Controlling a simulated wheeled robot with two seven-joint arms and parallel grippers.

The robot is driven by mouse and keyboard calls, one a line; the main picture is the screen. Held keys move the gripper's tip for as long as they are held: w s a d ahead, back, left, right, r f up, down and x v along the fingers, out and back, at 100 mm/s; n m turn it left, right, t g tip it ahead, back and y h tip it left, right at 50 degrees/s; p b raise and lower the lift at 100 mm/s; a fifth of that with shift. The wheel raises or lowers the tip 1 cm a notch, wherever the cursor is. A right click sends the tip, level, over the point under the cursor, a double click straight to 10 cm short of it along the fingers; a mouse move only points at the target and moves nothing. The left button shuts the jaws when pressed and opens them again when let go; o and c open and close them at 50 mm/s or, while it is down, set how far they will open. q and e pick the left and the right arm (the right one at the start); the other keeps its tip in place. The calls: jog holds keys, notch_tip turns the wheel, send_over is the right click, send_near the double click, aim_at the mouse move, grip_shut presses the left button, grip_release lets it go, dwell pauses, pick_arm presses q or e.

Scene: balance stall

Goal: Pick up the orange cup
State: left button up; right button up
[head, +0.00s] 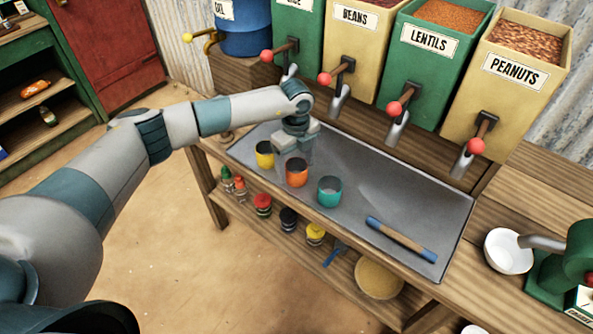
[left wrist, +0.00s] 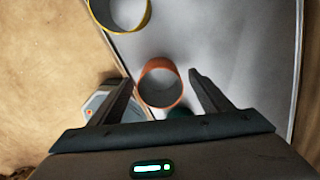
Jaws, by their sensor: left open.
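The orange cup (head: 297,174) stands upright on the grey metal tray (head: 385,192), between a yellow cup (head: 264,156) and a teal cup (head: 329,190). My left gripper (head: 296,152) is just above and behind the orange cup in the head view. In the left wrist view the orange cup (left wrist: 160,86) shows between the two open fingers (left wrist: 160,92), with its inside empty. The yellow cup (left wrist: 120,12) is at the top left there. I cannot tell how far the fingertips are above the cup's rim. My right gripper is not in view.
A blue-ended wooden stick (head: 400,240) lies on the tray's right part. Dispensers for beans (head: 357,50), lentils (head: 430,62) and peanuts (head: 505,90) stand behind, their spouts over the back edge. A white bowl (head: 505,251) is at the right. Jars sit on the shelf below.

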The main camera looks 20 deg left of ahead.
pick_arm(q)
jog(key=c, duration=1.1)
jog(key=shift+c, duration=0.2)
jog(key=shift+r, duration=0.1)
